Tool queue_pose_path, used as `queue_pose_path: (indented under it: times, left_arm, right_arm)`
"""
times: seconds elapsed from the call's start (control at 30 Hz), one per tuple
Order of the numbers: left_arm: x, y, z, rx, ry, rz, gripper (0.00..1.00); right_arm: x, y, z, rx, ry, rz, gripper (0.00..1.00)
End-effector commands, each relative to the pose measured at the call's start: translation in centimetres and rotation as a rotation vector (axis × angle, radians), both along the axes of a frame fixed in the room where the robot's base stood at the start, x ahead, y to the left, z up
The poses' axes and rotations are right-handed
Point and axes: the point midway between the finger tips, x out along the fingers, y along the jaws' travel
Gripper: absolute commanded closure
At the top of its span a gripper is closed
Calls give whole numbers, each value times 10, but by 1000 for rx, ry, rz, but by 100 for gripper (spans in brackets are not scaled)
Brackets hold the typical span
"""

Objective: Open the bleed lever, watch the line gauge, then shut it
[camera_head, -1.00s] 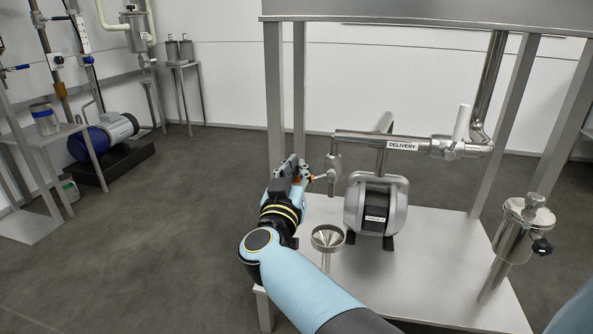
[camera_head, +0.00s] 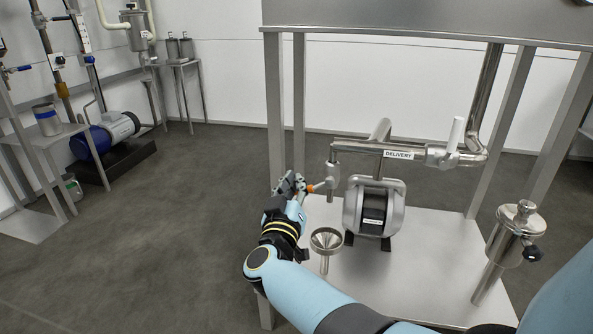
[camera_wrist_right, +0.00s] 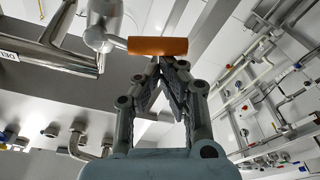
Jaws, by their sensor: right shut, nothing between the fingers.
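The bleed lever (camera_head: 311,188) has an orange grip and sticks out to the left from a small steel valve (camera_head: 333,172) at the left end of the delivery pipe. In the right wrist view the orange grip (camera_wrist_right: 157,46) lies level just beyond the fingertips. My right gripper (camera_head: 290,187) is at the left of the lever; in the wrist view its fingers (camera_wrist_right: 163,66) are drawn together with nothing between them. Whether they touch the grip I cannot tell. My left gripper is out of view. No gauge face is readable; only a round edge (camera_head: 585,2) shows at the top right corner.
A funnel (camera_head: 326,240) stands below the valve on the steel table (camera_head: 415,280), beside a motor-like pump (camera_head: 374,212). A white-handled valve (camera_head: 453,143) sits on the labelled delivery pipe (camera_head: 350,147). A steel canister (camera_head: 508,235) stands at right. Frame posts surround the table.

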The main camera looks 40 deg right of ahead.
Motion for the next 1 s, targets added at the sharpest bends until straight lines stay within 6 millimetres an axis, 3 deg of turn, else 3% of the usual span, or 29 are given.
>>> queue_pose_path:
  times: [0.27,0.4,0.6,1.0]
  left_arm:
    - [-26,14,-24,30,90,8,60]
    - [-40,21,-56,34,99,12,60]
    - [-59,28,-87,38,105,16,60]
    - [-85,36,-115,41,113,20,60]
  right_arm:
    - [0,-1,-12,-161,189,0,100]
    - [-1,-2,-22,-248,290,-1,100]
    - [-6,-6,-36,-371,436,-1,100]
    - [-17,-15,-57,-578,679,-1,100]
